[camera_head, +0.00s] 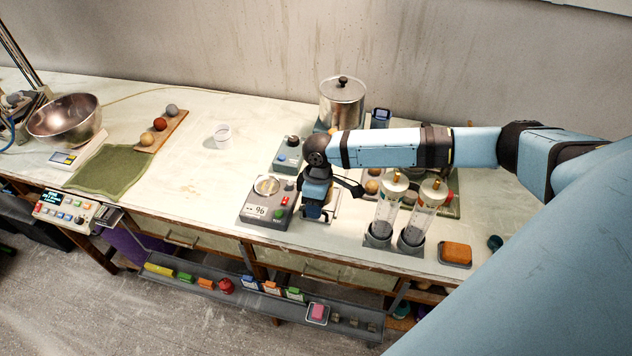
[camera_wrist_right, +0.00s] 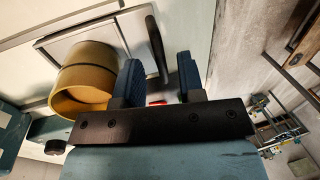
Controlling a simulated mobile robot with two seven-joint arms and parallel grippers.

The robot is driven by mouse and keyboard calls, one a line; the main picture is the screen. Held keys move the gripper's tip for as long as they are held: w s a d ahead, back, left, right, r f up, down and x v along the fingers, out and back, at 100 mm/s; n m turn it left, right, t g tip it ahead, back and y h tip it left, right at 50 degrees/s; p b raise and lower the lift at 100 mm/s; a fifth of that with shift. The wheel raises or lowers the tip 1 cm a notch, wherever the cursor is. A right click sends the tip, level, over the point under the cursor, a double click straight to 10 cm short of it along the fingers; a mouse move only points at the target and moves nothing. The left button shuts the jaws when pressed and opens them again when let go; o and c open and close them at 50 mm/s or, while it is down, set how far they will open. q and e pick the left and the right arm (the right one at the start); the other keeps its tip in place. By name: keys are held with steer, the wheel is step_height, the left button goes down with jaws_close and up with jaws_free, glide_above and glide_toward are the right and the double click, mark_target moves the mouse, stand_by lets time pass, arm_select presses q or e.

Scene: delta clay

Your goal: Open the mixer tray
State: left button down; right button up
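My right gripper (camera_head: 314,212) points down at the bench's front edge, just right of a grey device with a dial and a "96" display (camera_head: 259,210). In the right wrist view its two blue fingers (camera_wrist_right: 158,84) stand apart with nothing clearly held; a small red part shows beyond the gap. A pale grey panel (camera_wrist_right: 60,45) lies beyond the fingers, with a dark bar (camera_wrist_right: 156,45) beside them and a tan cylinder (camera_wrist_right: 88,72) at left. I cannot tell for sure which part is the mixer tray; the gripper hides much of this spot. My left gripper is not in view.
Two clear tubes with brass caps (camera_head: 397,177) stand close right of the gripper. A lidded metal pot (camera_head: 342,103) is behind it. An orange block (camera_head: 456,253) lies front right. The bench around the white cup (camera_head: 221,133) is mostly clear.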

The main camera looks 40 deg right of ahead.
steer(key=shift+r, duration=0.1)
steer(key=shift+r, duration=0.2)
step_height(320, 180, up, 13)
steer(key=w+d+b, duration=0.1)
steer(key=d, duration=0.1)
steer(key=shift+w+b, duration=0.35)
steer(key=shift+b, duration=0.05)
